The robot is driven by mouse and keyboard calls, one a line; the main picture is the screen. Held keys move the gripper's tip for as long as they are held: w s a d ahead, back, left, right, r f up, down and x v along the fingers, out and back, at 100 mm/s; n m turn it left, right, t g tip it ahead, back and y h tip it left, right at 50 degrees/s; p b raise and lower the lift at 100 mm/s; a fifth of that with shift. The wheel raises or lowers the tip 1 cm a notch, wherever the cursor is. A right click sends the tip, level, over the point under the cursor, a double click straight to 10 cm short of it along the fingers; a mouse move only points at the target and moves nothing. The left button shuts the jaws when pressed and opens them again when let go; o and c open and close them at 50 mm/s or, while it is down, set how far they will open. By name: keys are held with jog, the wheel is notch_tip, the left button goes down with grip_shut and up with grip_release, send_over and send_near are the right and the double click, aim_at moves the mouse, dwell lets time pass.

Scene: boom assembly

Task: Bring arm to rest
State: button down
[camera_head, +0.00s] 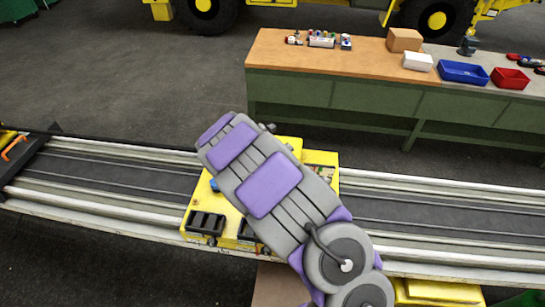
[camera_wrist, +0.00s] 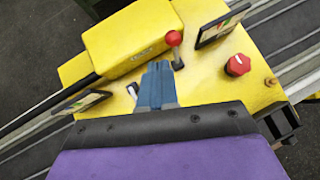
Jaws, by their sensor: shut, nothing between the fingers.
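My arm (camera_head: 268,190), grey with purple pads, extends over a yellow console in the head view and covers much of it. My gripper (camera_wrist: 158,68) shows in the wrist view as blue-grey fingers close together, shut and empty. It is over the yellow console (camera_wrist: 210,85), beside a red-knobbed lever (camera_wrist: 175,42). I cannot tell whether the fingertips touch anything. In the head view the gripper is hidden or not distinguishable.
The console (camera_head: 192,222) sits at a long rail track (camera_head: 420,214). A red button (camera_wrist: 237,65) and a dark screen (camera_wrist: 222,24) stand right of the fingers. Behind is a workbench (camera_head: 290,65) with a blue bin (camera_head: 463,72) and red bin (camera_head: 510,79). Open floor lies between.

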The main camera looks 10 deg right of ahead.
jog(key=shift+s+a+r, duration=0.1)
jog(key=shift+s+r, duration=0.2)
jog(key=shift+r, duration=0.55)
jog(key=s+d+r+m+g+h+b, duration=0.1)
jog(key=s+d+r+m+g+b, duration=0.15)
jog(key=s+d+m+b, duration=0.4)
jog(key=s+d+r+m+g+h+b, duration=0.1)
jog(key=s+d+r+m+g+b, duration=0.15)
jog(key=s+d+m, duration=0.8)
jog(key=s+a+f+m+g+y+b, duration=0.1)
jog(key=s+a+f+m+y+b, duration=0.1)
jog(key=s, duration=0.8)
jog(key=s+a+f+m+g+y+b, duration=0.1)
jog(key=s+a+f+m+y+b, duration=0.2)
jog(key=s, duration=0.8)
jog(key=s+a+f+m+g+y+b, duration=0.2)
jog(key=s+a+m+b, duration=0.4)
jog(key=s, duration=0.5)
jog(key=shift+a+f+y, duration=0.3)
jog(key=shift+a+f, duration=0.1)
jog(key=shift+a, duration=0.75)
